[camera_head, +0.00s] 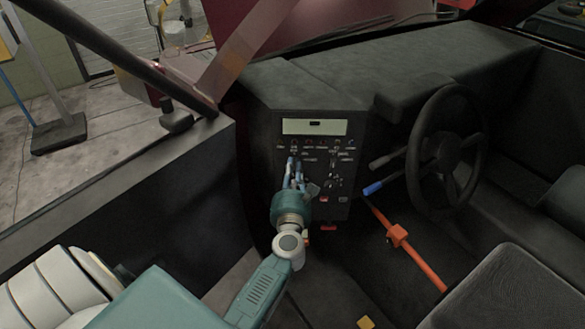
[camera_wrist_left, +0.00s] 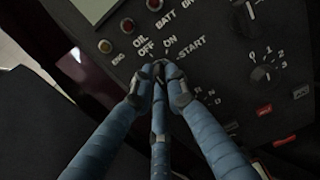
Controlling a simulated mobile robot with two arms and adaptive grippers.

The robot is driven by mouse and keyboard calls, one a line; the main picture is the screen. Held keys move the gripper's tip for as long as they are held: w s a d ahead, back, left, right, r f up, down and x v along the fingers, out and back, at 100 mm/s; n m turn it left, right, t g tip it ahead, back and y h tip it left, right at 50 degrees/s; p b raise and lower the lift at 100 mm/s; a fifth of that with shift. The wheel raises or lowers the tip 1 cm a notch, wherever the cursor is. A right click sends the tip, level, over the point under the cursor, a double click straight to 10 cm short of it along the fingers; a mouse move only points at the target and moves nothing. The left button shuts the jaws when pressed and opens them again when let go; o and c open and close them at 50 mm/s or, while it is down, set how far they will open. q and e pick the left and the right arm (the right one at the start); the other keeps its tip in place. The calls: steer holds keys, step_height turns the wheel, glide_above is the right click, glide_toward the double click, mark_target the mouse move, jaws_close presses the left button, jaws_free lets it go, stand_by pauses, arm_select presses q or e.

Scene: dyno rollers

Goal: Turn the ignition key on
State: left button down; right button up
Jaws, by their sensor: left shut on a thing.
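The dark control panel (camera_head: 352,172) stands left of the steering wheel in the head view, and it fills much of the left wrist view (camera_wrist_left: 225,95). My left gripper (camera_head: 293,163) reaches up to the panel's left part. In the left wrist view its blue fingers (camera_wrist_left: 159,74) come together at the ignition switch, just below the OFF, ON and START labels (camera_wrist_left: 170,42). The fingers are shut on the ignition key, which their tips almost wholly hide. I cannot tell which label the key points to. My right gripper is in neither view.
A black steering wheel (camera_head: 446,150) stands right of the panel. A red-orange lever (camera_head: 398,236) slants across the floor area beside it. A dial numbered 1 to 3 (camera_wrist_left: 262,75) and red switches (camera_wrist_left: 301,91) lie right of the fingers. A black seat (camera_head: 490,295) is at lower right.

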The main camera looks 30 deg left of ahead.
arm_select(q)
steer(key=m+p, duration=0.2)
steer(key=m, duration=0.2)
steer(key=shift+d+r+m, duration=0.1)
steer(key=shift+m, duration=0.3)
steer(key=shift+w+m+p, duration=0.1)
steer(key=shift+m+p, duration=0.7)
steer(key=shift+m, duration=0.6)
steer(key=c, duration=1.7)
jaws_free()
steer(key=shift+s+d, duration=0.2)
steer(key=shift+s, duration=0.05)
steer(key=v, duration=0.7)
